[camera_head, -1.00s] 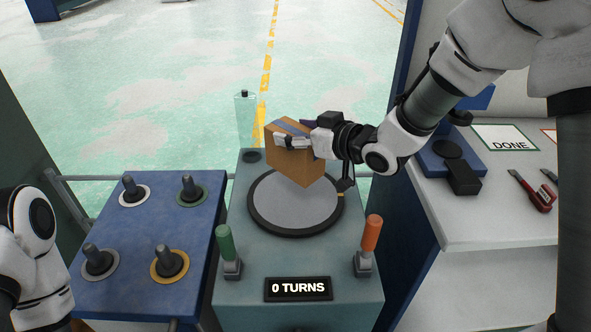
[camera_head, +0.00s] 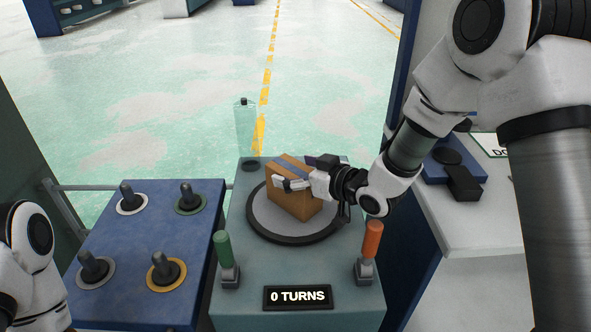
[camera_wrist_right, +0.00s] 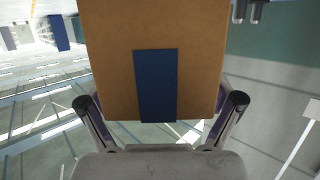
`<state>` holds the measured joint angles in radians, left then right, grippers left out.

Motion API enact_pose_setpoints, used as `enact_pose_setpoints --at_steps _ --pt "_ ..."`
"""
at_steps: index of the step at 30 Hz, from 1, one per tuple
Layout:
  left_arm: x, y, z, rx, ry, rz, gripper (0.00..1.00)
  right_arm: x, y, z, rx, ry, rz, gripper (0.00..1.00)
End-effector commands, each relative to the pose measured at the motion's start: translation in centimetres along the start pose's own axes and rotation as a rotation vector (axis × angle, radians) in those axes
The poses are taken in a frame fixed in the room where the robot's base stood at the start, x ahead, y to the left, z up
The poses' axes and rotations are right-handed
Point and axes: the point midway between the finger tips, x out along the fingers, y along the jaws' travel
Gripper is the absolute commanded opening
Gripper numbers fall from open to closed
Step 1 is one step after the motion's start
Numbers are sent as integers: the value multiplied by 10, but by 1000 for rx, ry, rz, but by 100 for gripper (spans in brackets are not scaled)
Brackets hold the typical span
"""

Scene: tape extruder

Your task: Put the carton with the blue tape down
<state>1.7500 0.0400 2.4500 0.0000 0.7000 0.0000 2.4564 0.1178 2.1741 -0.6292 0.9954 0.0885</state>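A brown carton (camera_head: 287,199) with a strip of blue tape (camera_head: 291,167) over its top is upright over the round turntable (camera_head: 262,218). Its base appears to be on the disc or just above it; I cannot tell which. My right gripper (camera_head: 300,178) reaches in from the right, with a finger on either side of the carton. In the right wrist view the carton (camera_wrist_right: 107,60) and its blue tape (camera_wrist_right: 156,85) fill the space between the two fingers (camera_wrist_right: 162,110). Only a link of my left arm shows at the left edge; its gripper is out of frame.
A green-handled lever (camera_head: 224,250) and an orange-handled lever (camera_head: 371,242) flank the "0 TURNS" display (camera_head: 298,297). A blue table (camera_head: 140,250) with several dark knobs stands left. A white counter (camera_head: 440,215) with a blue device (camera_head: 440,170) is at right.

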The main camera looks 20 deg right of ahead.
Motion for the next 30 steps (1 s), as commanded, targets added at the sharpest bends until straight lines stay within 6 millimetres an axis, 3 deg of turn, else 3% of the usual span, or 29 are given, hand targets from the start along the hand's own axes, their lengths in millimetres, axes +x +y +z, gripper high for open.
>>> enact_pose_setpoints --at_steps 10,21,25,30 --pt "-3 0 0 0 0 0 40 -9 1 -4 4 0 2 91" --pt "-13 0 0 0 0 0 40 -98 0 -6 9 5 1 91" --pt "-15 0 0 0 0 0 40 -114 1 -5 6 3 2 91" --pt "-15 0 0 0 0 0 40 -121 0 -3 1 0 0 91"
